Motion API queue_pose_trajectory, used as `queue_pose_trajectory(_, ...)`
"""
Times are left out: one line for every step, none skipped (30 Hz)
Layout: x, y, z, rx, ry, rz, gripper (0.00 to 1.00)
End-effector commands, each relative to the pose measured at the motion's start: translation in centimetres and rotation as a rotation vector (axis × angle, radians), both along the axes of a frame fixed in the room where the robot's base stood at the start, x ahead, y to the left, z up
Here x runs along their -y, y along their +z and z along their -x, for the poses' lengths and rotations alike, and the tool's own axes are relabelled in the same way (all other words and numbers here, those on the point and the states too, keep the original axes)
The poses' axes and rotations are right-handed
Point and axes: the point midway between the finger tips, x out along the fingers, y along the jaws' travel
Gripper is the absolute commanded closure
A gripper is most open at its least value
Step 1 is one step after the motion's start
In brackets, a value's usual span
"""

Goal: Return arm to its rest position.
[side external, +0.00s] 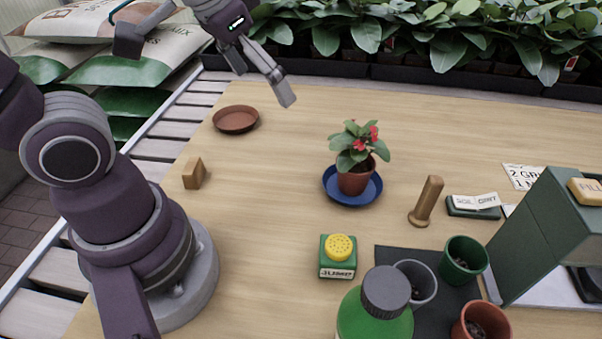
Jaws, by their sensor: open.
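My gripper (264,84) hangs in the air near the top of the side external view, above the far left part of the wooden table (270,180). Its fingers are apart and nothing shows between them. It is to the upper right of an empty terracotta saucer (236,119) and clear of the potted plant. My arm rises from its base at the left and runs partly out of the picture at the top.
A red-flowered plant (357,160) stands in a blue saucer (337,196). A wooden block (193,173), wooden dibber (427,201), yellow-topped box (338,258), green bottle (375,315) and several pots (464,260) stand around. A green stand (535,235) is at right. The table's left middle is clear.

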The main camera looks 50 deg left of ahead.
Motion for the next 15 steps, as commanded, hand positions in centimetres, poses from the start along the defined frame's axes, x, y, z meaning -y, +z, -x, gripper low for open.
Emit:
queue_pose_trajectory(-0.2, -0.2, 1.2, 0.030, -0.002, -0.003, 0.02)
queue_pose_trajectory(-0.2, -0.4, 1.8, 0.040, -0.004, -0.006, 0.02)
queue_pose_trajectory(-0.3, -0.6, 2.3, 0.054, -0.006, -0.008, 0.02)
queue_pose_trajectory(-0.3, -0.8, 2.6, 0.060, -0.008, -0.009, 0.02)
queue_pose_trajectory(-0.3, -0.9, 2.9, 0.066, -0.008, -0.010, 0.02)
queue_pose_trajectory(-0.3, -1.0, 3.1, 0.070, -0.010, -0.011, 0.02)
queue_pose_trajectory(-0.3, -1.1, 3.2, 0.071, -0.010, -0.011, 0.02)
queue_pose_trajectory(-0.3, -1.1, 3.2, 0.071, -0.011, -0.011, 0.02)
queue_pose_trajectory(-0.3, -1.1, 3.2, 0.071, -0.011, -0.011, 0.02)
queue_pose_trajectory(-0.3, -1.1, 3.2, 0.070, -0.011, -0.011, 0.02)
queue_pose_trajectory(-0.3, -1.1, 3.2, 0.070, -0.011, -0.011, 0.02)
queue_pose_trajectory(-0.3, -1.1, 3.2, 0.070, -0.011, -0.011, 0.02)
queue_pose_trajectory(-0.3, -1.1, 3.2, 0.070, -0.011, -0.011, 0.02)
queue_pose_trajectory(-0.3, -1.1, 3.2, 0.070, -0.011, -0.011, 0.02)
queue_pose_trajectory(-0.3, -1.1, 3.2, 0.070, -0.011, -0.011, 0.02)
